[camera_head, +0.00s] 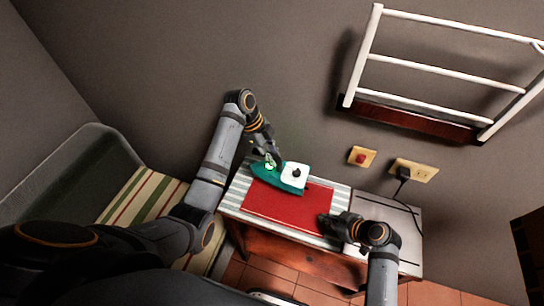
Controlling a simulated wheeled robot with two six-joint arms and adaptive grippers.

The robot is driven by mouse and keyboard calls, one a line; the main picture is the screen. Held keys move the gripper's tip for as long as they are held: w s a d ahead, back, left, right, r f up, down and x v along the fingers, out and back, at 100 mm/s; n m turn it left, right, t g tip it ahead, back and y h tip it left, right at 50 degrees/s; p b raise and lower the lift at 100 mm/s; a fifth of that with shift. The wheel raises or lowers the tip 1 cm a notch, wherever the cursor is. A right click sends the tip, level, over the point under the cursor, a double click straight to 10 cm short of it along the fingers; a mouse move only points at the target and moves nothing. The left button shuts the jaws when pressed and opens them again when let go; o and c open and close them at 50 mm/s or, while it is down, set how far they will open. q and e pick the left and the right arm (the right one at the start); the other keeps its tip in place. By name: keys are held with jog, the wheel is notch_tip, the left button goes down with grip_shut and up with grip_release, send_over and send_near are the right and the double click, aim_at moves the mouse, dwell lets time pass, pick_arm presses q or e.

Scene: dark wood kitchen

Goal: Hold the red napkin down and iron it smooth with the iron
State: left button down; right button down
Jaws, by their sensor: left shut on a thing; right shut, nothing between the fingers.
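The red napkin (286,208) lies flat on a striped cloth on the small table. The teal and white iron (294,176) sits at the napkin's far left edge, partly over it. My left gripper (270,161) is shut on the iron, reaching it from behind and above. My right gripper (327,222) is shut with nothing in it, its tips at the napkin's right edge. Whether those tips press on the cloth is hard to tell. Part of the napkin's right end is hidden by my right gripper.
The striped cloth (233,198) covers the left part of the wooden table (290,257). A grey panel (400,222) with a cord lies at the right. A plug sits in the wall socket (414,170). A white rack (440,75) hangs above, and a striped cushioned seat (140,205) stands left.

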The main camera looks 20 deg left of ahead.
pick_arm(q)
jog(key=shift+w+r, duration=0.1)
jog(key=shift+r, duration=0.15)
pick_arm(e)
jog(key=shift+r, duration=0.1)
